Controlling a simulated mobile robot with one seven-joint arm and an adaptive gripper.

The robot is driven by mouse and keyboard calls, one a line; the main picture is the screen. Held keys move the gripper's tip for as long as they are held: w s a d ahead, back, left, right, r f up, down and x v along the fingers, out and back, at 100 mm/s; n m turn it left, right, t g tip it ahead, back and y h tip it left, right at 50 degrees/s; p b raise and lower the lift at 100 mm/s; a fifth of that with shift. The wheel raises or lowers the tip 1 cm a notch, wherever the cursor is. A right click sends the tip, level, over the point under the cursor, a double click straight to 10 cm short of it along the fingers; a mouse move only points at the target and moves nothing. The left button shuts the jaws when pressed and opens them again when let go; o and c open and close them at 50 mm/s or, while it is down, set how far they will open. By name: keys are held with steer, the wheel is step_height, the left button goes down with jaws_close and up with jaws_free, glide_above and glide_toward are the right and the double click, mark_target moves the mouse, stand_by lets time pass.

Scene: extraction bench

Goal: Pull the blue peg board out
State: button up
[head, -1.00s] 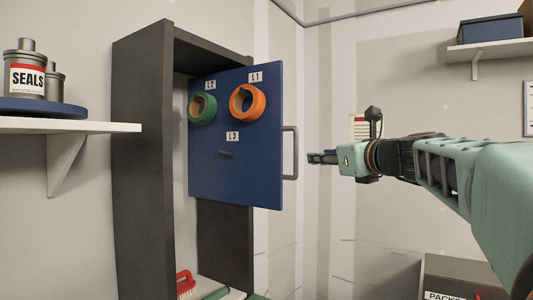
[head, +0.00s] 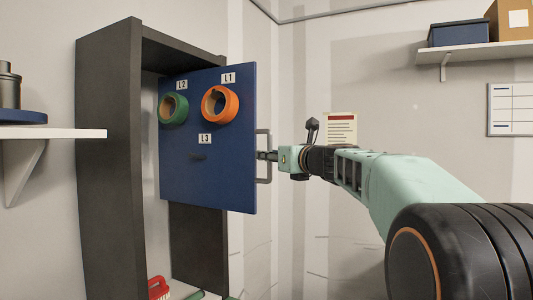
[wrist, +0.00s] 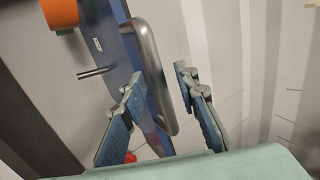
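The blue peg board (head: 207,185) stands partly out of a tall dark cabinet. It carries pegs labelled L1, L2 and L3. A metal bar handle (head: 264,176) is on its right edge. My gripper (head: 266,156) is at this handle, coming from the right. In the wrist view the gripper (wrist: 158,76) is open, with one finger on each side of the handle (wrist: 152,60). A gap shows between the handle and the right finger. Whether the left finger touches the handle or board is unclear.
An orange ring (head: 221,104) hangs at L1 and a green ring (head: 174,109) at L2; the L3 peg (head: 197,157) is bare. The dark cabinet (head: 110,160) has a red brush (head: 158,288) at its bottom. A white shelf (head: 55,133) is at left.

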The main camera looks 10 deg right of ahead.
steer(key=shift+w, duration=0.1)
steer(key=shift+c, duration=0.5)
jaws_close()
steer(key=shift+d, duration=0.25)
steer(key=s+d+p, duration=0.1)
steer(key=s+d, duration=0.8)
steer(key=d, duration=0.3)
steer(key=s+d+p, duration=0.1)
steer(key=s+d, duration=0.7)
steer(key=d, duration=0.4)
steer(key=shift+s, duration=0.4)
steer(key=shift+f, duration=0.15)
